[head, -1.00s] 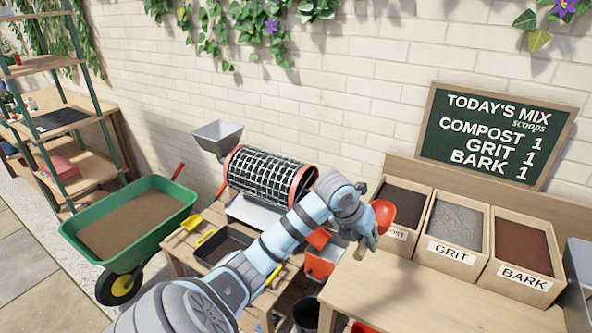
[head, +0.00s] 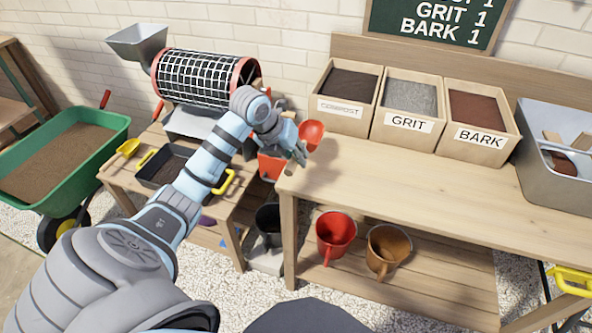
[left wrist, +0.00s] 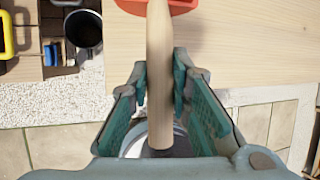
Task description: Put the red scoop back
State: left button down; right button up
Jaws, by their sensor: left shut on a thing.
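The red scoop (head: 312,133) is held by my left gripper (head: 298,152) in the head view, at the left end of the wooden bench. In the left wrist view its pale wooden handle (left wrist: 160,75) runs between the two fingers of my left gripper (left wrist: 160,95), which is shut on it. Part of the red scoop head (left wrist: 180,5) shows at the top edge of that view. I cannot tell whether the scoop touches the bench. My right gripper is not in view.
Bins of compost (head: 326,107), grit (head: 380,125) and bark (head: 460,140) stand along the bench back. A grey tub (head: 545,185) stands at right. The bench top (head: 400,180) is clear in front. Red (head: 336,240) and brown (head: 378,262) buckets are on the lower shelf.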

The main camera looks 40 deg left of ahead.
pick_arm(q)
notch_tip(320, 180, down, 5)
jog(key=shift+f+b, duration=0.1)
jog(key=shift+b, duration=0.25)
jog(key=c, duration=1.5)
grip_release()
jog(key=shift+f, duration=0.1)
jog(key=shift+r, duration=0.4)
jog(key=p+v, duration=0.2)
jog(key=v, duration=0.9)
jog(key=shift+s+r, duration=0.15)
jog(key=shift+s, duration=0.1)
